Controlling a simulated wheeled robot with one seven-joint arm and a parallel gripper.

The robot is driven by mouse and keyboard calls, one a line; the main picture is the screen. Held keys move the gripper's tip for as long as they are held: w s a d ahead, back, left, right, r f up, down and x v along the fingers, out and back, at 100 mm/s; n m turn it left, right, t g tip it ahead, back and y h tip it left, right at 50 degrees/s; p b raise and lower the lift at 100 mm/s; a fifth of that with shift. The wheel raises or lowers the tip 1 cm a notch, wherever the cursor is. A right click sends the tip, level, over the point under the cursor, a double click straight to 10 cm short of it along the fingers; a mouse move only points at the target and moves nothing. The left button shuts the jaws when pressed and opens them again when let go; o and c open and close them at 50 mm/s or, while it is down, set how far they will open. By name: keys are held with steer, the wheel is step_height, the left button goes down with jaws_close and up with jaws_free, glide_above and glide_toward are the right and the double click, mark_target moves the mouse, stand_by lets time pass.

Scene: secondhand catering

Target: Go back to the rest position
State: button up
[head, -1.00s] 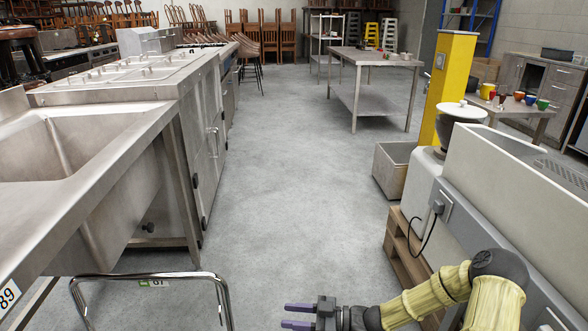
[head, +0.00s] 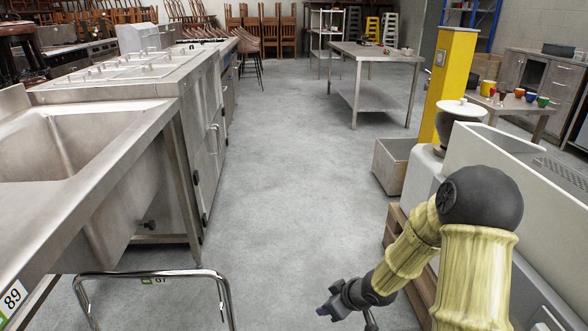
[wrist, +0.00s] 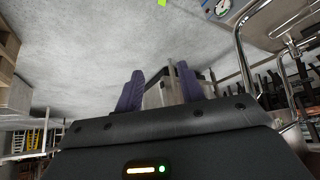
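My gripper (head: 328,308) is at the end of my arm, low in the head view, over the concrete floor. In the wrist view, my gripper's two purple fingers (wrist: 160,90) stand apart. I see nothing held between them; the grey shapes there look like background. In the head view my arm is bent, with its dark elbow raised at the right and the forearm sloping down to the left. The fingertips are small and partly turned away in that view.
A steel sink counter (head: 95,190) runs along the left. A chrome tube frame (head: 150,274) stands at the lower left. A white machine (head: 505,185), a pallet (head: 395,225) and a grey bin (head: 392,165) line the right. The aisle floor (head: 285,160) between is clear.

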steer(key=s+d+r+m+g+h+p, duration=0.1)
steer(key=s+d+r+m+h, duration=0.2)
steer(key=s+r, duration=0.45)
steer(key=s+d+r+m+g+h+p, duration=0.1)
steer(key=s+d+r+m+h, duration=0.15)
steer(key=s+r+m, duration=0.45)
step_height(320, 180, up, 37)
steer(key=n+p, duration=0.1)
steer(key=p, duration=3.6)
steer(key=shift+s+d+y, duration=0.2)
steer(key=shift+s+y, duration=0.15)
steer(key=shift+s, duration=0.05)
